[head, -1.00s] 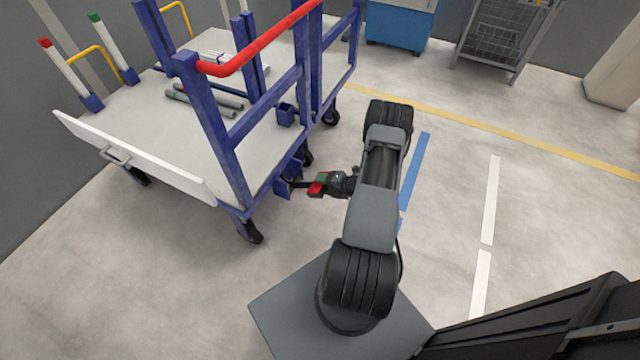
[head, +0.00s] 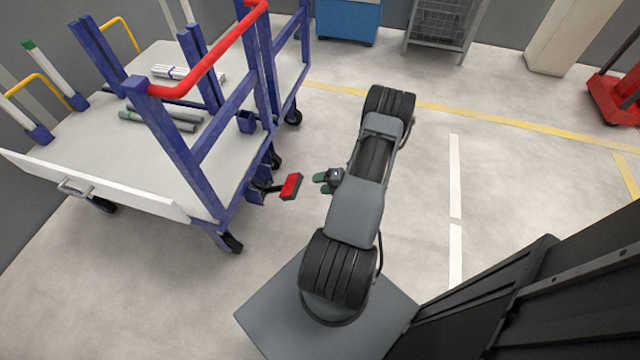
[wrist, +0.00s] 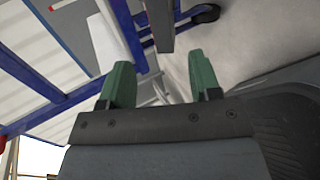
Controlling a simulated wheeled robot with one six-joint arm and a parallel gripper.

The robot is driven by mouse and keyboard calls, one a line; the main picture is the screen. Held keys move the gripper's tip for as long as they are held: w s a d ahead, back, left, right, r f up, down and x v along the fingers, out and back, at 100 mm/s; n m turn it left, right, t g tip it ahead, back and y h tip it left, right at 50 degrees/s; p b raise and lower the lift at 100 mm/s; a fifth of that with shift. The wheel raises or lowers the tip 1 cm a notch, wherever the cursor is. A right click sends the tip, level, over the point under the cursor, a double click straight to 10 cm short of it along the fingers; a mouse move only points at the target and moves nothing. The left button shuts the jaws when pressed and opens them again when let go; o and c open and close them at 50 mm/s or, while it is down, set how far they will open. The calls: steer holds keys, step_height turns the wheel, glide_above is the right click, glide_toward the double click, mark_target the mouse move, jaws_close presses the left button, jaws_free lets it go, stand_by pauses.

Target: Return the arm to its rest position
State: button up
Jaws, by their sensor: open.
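My arm is folded in the head view, with my gripper (head: 322,182) at its left side, low beside the cart. Its green fingertips are apart and empty in the wrist view (wrist: 160,80). A red pedal (head: 292,186) on a dark lever sticks out from the cart's lower side. A small gap of floor separates it from my gripper. The cart (head: 130,185) has a blue frame, a pale deck and a red handle bar. In the wrist view, a dark bar (wrist: 160,25) lies just beyond the fingers, probably the pedal.
Grey pipes (head: 160,120) and a white bundle (head: 185,74) lie on the cart deck. A blue cabinet (head: 348,22) and a wire cage (head: 440,25) stand at the back. A red trolley (head: 612,95) is at the far right. The floor right of my arm is clear.

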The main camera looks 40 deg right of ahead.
stand_by(0.4)
steer(key=s+a+r+n+g+y+p, duration=0.1)
steer(key=s+a+r+n+g+y, duration=0.3)
steer(key=n, duration=0.9)
steer(key=a+r+n+g+h+p, duration=0.1)
steer(key=a+r+n+h+p, duration=0.2)
steer(key=a+r+n+p, duration=0.4)
steer(key=a+r+n+g+h+p, duration=0.1)
steer(key=a+r+n+h+p, duration=0.2)
steer(key=a+r+n+p, duration=0.4)
steer(key=a+r+n+g+h+p, duration=0.1)
steer(key=a+r+n+h+p, duration=0.3)
steer(key=r+n, duration=1.7)
steer(key=a+r+p, duration=0.2)
steer(key=a+r, duration=0.2)
steer(key=r, duration=1.3)
steer(key=shift+s+a+r+p, duration=0.15)
steer(key=shift+s+r+p, duration=0.05)
steer(key=shift+p, duration=0.2)
